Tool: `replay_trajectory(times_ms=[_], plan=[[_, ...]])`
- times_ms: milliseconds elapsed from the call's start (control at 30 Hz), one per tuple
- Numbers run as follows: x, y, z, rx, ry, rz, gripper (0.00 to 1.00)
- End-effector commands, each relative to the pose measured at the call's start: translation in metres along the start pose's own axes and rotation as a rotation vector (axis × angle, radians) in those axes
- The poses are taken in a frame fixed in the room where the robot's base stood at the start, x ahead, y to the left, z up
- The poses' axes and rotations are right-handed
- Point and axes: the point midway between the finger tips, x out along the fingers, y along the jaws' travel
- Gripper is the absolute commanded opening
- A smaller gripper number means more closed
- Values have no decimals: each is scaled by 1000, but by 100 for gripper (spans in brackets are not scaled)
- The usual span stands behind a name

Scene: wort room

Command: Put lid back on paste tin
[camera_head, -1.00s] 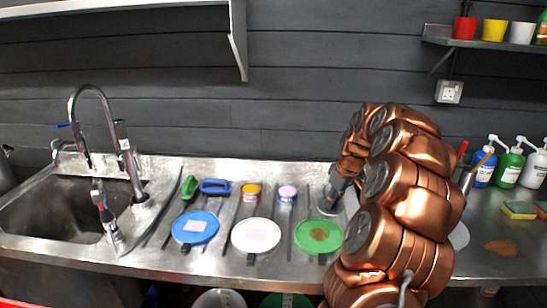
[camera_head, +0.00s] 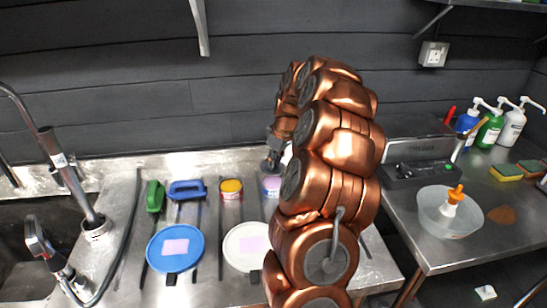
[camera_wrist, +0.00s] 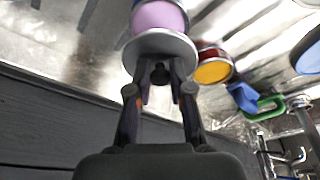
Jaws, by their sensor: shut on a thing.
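The paste tin (camera_head: 272,187) with a pale purple top stands on the steel counter, right of a similar tin with a yellow top. In the wrist view its purple top (camera_wrist: 158,17) shows at the upper edge. My gripper (camera_head: 272,160) is above this tin in the head view. In the wrist view my gripper (camera_wrist: 160,82) is shut on the near edge of a round grey-white lid (camera_wrist: 160,46). The lid overlaps the near part of the purple top in that view. I cannot tell whether lid and tin touch. My arm hides part of the counter to the right.
The yellow-topped tin (camera_head: 231,188) stands close left. Blue (camera_head: 187,190) and green (camera_head: 155,196) handled tools lie beyond it. A blue disc (camera_head: 175,248) and a white disc (camera_head: 245,247) lie in front. A bowl (camera_head: 449,212) stands on the right-hand counter.

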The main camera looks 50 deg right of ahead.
Motion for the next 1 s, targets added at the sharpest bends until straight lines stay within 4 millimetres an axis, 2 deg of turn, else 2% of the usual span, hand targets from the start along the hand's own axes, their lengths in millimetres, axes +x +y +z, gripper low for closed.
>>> replay_trajectory(times_ms=[567, 1000], plan=[[44, 1, 14, 4, 0, 0, 0], [48, 1, 14, 4, 0, 0, 0]])
